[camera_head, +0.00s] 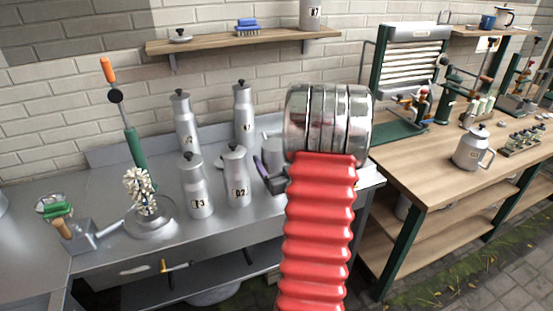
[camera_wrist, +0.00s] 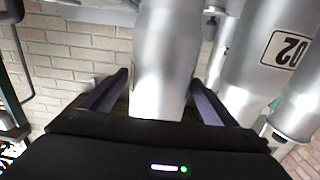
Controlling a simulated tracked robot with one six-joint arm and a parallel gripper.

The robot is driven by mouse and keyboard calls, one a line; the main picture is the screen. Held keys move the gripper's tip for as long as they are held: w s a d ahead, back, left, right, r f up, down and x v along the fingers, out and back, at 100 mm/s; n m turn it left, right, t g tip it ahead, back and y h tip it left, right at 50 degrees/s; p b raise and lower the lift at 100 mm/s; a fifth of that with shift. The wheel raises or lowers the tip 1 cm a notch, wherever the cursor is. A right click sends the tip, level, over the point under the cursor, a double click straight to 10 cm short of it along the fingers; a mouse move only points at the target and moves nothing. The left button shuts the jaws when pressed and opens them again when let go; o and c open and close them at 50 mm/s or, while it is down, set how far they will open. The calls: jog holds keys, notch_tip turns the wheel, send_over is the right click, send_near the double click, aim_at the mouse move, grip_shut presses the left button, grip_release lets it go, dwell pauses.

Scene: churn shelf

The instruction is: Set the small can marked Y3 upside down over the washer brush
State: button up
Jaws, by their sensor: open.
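My gripper (camera_head: 264,172) is partly hidden behind my red arm in the head view. In the wrist view its two dark purple fingers (camera_wrist: 160,79) are open, one on each side of a plain silver can (camera_wrist: 165,45). No mark shows on that can, and contact cannot be told. In the head view a small grey can (camera_head: 271,150) stands behind the gripper, partly hidden by my arm. A lidded can (camera_head: 198,190) at the counter's front carries a mark like T3 or Y3. The washer brush (camera_head: 140,188) stands upright, white-bristled, on a round base at the counter's left.
A can marked like Q2 (camera_head: 236,178) stands close left of my gripper and shows in the wrist view (camera_wrist: 258,75). Two more lidded cans (camera_head: 185,122) (camera_head: 243,108) stand behind. A scrubbing tool (camera_head: 60,222) lies at far left. The wall shelf (camera_head: 210,44) hangs above.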

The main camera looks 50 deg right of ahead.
jog(key=v, duration=1.2)
jog(key=shift+w+f, duration=0.1)
dwell(0.4)
